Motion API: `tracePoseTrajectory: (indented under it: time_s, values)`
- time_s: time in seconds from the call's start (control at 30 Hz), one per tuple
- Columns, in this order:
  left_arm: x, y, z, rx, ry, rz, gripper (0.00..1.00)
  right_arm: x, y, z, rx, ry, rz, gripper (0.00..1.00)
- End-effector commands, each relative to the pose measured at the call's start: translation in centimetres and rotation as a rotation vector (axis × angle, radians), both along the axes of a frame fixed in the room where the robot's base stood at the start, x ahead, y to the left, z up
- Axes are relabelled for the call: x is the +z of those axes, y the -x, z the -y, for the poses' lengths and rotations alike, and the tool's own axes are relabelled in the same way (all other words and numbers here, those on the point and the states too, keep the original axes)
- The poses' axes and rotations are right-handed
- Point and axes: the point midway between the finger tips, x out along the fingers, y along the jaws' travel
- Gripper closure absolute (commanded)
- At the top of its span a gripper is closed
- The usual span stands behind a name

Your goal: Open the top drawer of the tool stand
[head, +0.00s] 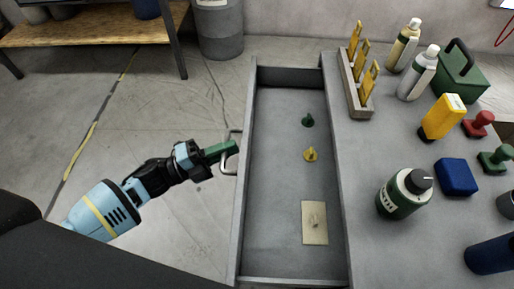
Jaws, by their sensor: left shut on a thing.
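The tool stand's grey top (362,170) is on the right in the head view. Its top drawer (270,205) is pulled out to the left, and its inside shows. In it lie a green knob-like piece (308,120), a yellow one (311,154) and a beige card-like piece (315,222). The drawer's pale handle (231,166) is on its left front face. My left gripper (230,149) comes from the left, with green fingers at the handle, shut on it. The finger tips partly hide the handle. My right gripper is not in view.
On the stand top are a rack with yellow pieces (358,84), bottles (417,73), a green bottle (402,199), a yellow container (441,117), a blue block (456,176) and a green case (460,75). A bin (219,30) and wooden bench (95,28) stand behind. Left floor is open.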

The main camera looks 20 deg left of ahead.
Motion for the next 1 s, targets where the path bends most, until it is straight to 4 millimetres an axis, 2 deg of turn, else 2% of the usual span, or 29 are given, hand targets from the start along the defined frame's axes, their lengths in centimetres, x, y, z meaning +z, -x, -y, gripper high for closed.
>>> tracePoseTrajectory:
  time_s: [0.03, 0.2, 0.4, 0.6, 0.93, 0.97, 1.0]
  values:
    - [-0.2, 0.3, -1.2, 0.001, -0.003, -0.002, 1.0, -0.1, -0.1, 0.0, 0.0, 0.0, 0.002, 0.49]
    - [-0.1, 0.9, -4.2, 0.001, -0.001, -0.002, 1.0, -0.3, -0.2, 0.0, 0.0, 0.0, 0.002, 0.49]
    - [-0.1, 1.3, -6.3, -0.001, 0.0, -0.002, 1.0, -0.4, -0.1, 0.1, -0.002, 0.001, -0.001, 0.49]
    - [0.0, 1.4, -7.0, 0.0, 0.002, -0.001, 1.0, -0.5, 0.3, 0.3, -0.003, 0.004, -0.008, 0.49]
    - [0.0, 1.4, -7.1, 0.0, 0.001, 0.0, 1.0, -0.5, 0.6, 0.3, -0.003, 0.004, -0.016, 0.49]
    - [0.0, 1.4, -7.1, 0.0, 0.001, 0.0, 0.85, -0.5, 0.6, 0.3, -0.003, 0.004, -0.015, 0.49]
    - [0.0, 1.4, -7.1, 0.0, 0.001, -0.001, 0.8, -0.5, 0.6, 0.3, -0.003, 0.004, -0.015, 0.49]
